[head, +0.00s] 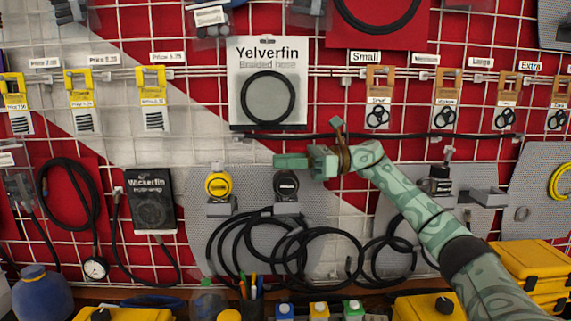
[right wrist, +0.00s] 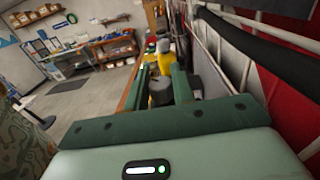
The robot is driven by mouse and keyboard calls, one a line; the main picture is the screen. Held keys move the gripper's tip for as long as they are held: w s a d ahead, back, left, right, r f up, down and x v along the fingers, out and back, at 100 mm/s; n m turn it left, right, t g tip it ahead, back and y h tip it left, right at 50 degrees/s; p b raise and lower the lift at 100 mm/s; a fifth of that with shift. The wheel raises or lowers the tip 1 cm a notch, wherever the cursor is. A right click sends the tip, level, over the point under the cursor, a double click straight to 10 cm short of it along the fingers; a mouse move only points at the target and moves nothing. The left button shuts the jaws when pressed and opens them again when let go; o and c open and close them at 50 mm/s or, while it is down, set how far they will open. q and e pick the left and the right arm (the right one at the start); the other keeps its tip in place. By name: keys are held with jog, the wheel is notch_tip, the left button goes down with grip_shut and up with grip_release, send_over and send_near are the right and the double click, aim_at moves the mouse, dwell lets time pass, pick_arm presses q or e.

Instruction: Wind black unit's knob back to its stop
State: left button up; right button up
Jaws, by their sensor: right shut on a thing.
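The black unit (head: 287,186) is mounted on a grey perforated panel, to the right of a yellow unit (head: 218,185). My right gripper (head: 287,160) reaches in from the right, at the top of the black unit, with its fingers pointing left. In the right wrist view, its two green fingers stand on either side of a dark round knob (right wrist: 160,93) and are shut on it. The yellow unit (right wrist: 164,52) shows beyond the fingertips there. The fingers hide much of the knob, and its turn position cannot be told. My left gripper is not in view.
Black hoses (head: 290,245) hang in loops below the units. Another black-topped unit (head: 440,180) is on the panel to the right, behind my arm. A black horizontal bar (head: 420,136) and a carded hose pack (head: 268,85) are above. Yellow cases (head: 535,262) stand at lower right.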

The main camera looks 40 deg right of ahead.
jog(key=shift+f+n+g+y, duration=0.1)
jog(key=shift+n+g+y, duration=0.3)
jog(key=shift+n+g, duration=0.15)
jog(key=o, duration=1)
jog(key=v, duration=0.7)
jog(key=shift+d+b, duration=0.25)
jog(key=shift+b, duration=0.05)
